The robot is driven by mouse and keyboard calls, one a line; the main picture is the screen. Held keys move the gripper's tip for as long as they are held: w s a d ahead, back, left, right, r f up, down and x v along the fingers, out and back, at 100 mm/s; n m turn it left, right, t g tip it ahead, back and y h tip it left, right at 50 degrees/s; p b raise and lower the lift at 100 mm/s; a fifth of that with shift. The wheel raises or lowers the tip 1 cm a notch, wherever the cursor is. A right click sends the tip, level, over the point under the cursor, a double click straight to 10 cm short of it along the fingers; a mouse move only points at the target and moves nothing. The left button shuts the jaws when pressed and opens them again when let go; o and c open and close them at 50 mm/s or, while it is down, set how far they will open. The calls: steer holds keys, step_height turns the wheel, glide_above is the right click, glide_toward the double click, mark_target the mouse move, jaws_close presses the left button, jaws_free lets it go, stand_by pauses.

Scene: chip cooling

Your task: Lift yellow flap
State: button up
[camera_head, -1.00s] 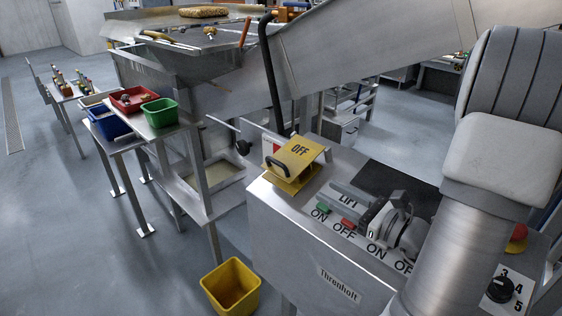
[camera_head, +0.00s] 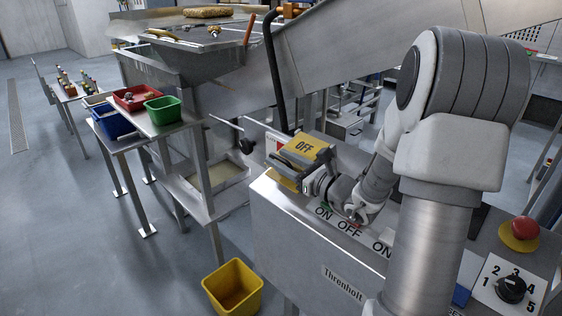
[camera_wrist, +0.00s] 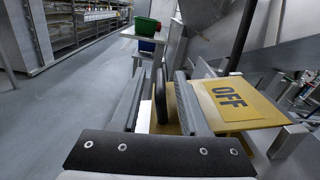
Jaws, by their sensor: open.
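The yellow flap (camera_head: 305,147), marked OFF, sits on the left end of the steel control box, over a yellow base (camera_head: 283,182). In the wrist view the flap (camera_wrist: 240,100) lies right of my fingers, and its black handle (camera_wrist: 162,98) stands between them. My gripper (camera_wrist: 158,85) is open, one finger on each side of the handle. It looks nearer the right finger; I cannot tell whether they touch. In the head view my gripper (camera_head: 288,162) is at the flap's front edge and hides the handle there.
The control box (camera_head: 300,235) carries ON and OFF labels, partly hidden by my arm. A red stop button (camera_head: 520,229) and a dial (camera_head: 511,289) are at the right. A black lever (camera_head: 272,70) rises behind the flap. A yellow bin (camera_head: 233,289) stands on the floor.

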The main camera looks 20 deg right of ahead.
steer(key=shift+w+a, duration=0.1)
steer(key=shift+w, duration=0.1)
jaws_close()
stand_by(1.4)
